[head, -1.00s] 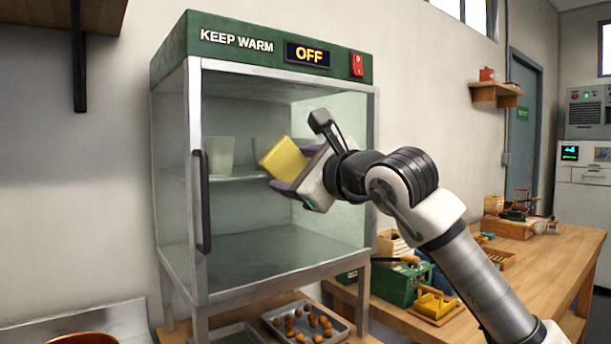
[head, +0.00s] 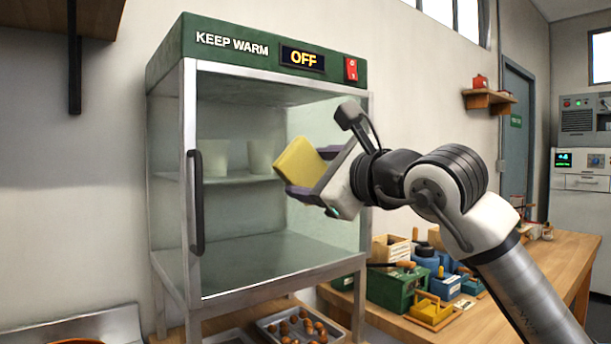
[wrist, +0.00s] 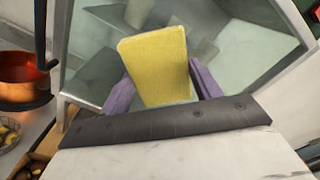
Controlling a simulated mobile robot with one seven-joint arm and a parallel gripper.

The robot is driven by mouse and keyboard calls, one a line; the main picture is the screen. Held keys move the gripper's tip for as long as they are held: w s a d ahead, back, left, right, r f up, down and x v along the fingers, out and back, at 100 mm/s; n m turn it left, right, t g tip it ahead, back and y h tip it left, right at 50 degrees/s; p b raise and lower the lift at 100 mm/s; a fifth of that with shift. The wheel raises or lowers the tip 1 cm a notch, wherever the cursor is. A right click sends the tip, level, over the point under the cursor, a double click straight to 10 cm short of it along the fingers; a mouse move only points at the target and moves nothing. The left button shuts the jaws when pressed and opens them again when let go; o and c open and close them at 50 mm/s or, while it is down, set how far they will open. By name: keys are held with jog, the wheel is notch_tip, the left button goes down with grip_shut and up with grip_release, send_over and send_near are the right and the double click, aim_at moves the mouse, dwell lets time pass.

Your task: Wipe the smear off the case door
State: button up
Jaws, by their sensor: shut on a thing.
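The keep-warm case (head: 255,185) stands at the left centre in the head view, with a green top, an OFF display and a glass door (head: 245,245) with a black handle (head: 195,202). No smear is distinguishable on the glass. My gripper (head: 305,172) is shut on a yellow sponge (head: 298,163), in front of the right part of the door. The wrist view shows the sponge (wrist: 157,65) between the purple fingers, with the glass behind it. I cannot tell whether the sponge touches the glass.
Pale cups (head: 213,158) stand on the shelf inside the case. A tray of chestnuts (head: 300,328) sits below it. A wooden bench (head: 545,265) with green and blue boxes is at the right. A copper pot (wrist: 22,80) shows at left in the wrist view.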

jog(key=shift+s, duration=0.1)
jog(key=shift+v, duration=1.5)
